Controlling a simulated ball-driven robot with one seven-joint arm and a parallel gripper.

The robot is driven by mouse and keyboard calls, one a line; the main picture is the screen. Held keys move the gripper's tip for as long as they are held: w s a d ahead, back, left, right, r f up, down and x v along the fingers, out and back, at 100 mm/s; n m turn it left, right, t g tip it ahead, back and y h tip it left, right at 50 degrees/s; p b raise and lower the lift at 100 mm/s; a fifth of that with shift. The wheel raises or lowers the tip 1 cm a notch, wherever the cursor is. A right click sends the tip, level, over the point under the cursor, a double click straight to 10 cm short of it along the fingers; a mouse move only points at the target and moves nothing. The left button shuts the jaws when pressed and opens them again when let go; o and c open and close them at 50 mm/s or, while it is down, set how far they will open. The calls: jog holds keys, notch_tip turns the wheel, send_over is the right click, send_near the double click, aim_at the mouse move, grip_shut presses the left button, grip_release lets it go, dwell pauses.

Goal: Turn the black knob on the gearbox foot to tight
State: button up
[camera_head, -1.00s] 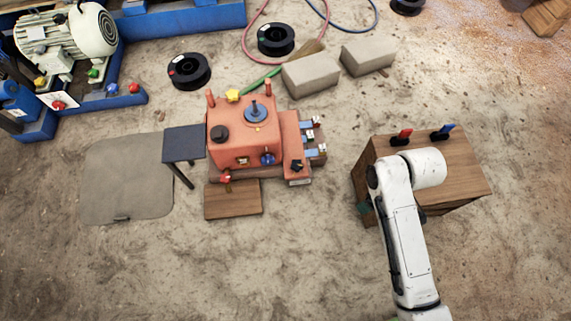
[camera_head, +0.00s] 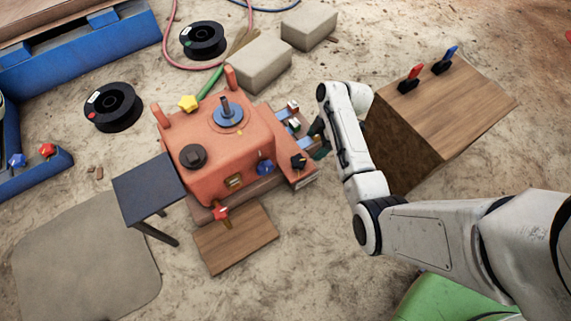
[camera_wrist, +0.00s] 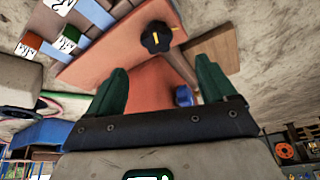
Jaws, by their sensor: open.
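The orange gearbox (camera_head: 215,140) stands on the ground in the head view. The black knob (camera_head: 299,161) sits on its low right foot (camera_head: 302,176). In the wrist view the black knob (camera_wrist: 157,37) is lobed and has a yellow line across its top; a small yellow mark lies on the foot beside it. My gripper (camera_wrist: 162,64) shows two green fingers spread apart with nothing between them. The knob appears just beyond the fingertips, and I see no contact. In the head view my gripper (camera_head: 321,148) is beside the foot's right edge, partly hidden by my wrist.
The gearbox also carries a black cap (camera_head: 193,156), a blue knob (camera_head: 265,167), a red knob (camera_head: 221,213) and a yellow knob (camera_head: 188,103). A wooden crate (camera_head: 440,105) with red and blue levers stands right of my arm. Concrete blocks (camera_head: 258,60) lie behind.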

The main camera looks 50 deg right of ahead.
aim_at(299, 161)
jog(key=b+x, duration=0.2)
jog(key=x, duration=0.1)
jog(key=b+x, duration=0.2)
jog(key=x, duration=0.2)
jog(key=b+x, duration=0.2)
jog(key=x, duration=0.2)
jog(key=shift+w+f, duration=0.15)
jog(key=shift+w, duration=0.2)
jog(key=shift+c, duration=0.2)
jog(key=c, duration=1)
